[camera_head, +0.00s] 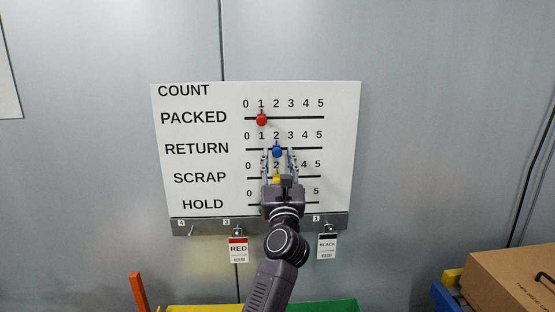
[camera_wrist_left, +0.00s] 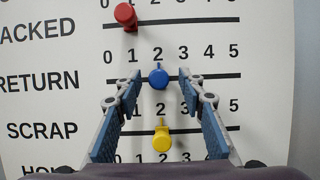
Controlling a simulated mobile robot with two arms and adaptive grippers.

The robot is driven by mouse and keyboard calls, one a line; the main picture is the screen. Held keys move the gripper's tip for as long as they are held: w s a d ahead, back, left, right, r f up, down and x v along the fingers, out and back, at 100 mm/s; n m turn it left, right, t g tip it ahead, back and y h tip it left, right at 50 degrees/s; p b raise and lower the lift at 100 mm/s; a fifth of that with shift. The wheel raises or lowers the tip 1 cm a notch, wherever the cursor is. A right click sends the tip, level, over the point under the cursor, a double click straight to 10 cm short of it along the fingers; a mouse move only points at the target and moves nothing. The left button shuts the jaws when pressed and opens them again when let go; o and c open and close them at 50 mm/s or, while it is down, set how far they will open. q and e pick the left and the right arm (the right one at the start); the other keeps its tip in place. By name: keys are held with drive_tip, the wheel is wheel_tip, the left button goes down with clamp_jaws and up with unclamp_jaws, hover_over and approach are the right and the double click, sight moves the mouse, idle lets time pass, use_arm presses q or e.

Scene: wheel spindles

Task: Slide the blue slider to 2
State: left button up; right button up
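The blue slider (camera_head: 277,152) is a round knob on the RETURN line of the white board (camera_head: 200,125). It sits under the 2 of its scale. In the left wrist view the blue slider (camera_wrist_left: 158,75) is also below the 2. My left gripper (camera_head: 278,154) is open, with one finger on each side of the blue slider. In the left wrist view a gap shows between the slider and each fingertip (camera_wrist_left: 159,78). My right gripper is not in view.
A red slider (camera_head: 262,119) is on the PACKED line at 1. A yellow slider (camera_wrist_left: 162,139) is on the SCRAP line at 2, between my fingers lower down. Red (camera_head: 238,249) and black (camera_head: 327,246) tags hang below. A cardboard box (camera_head: 515,280) is at lower right.

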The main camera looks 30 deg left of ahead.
use_arm(q)
drive_tip(key=v, duration=1.2)
idle(0.3)
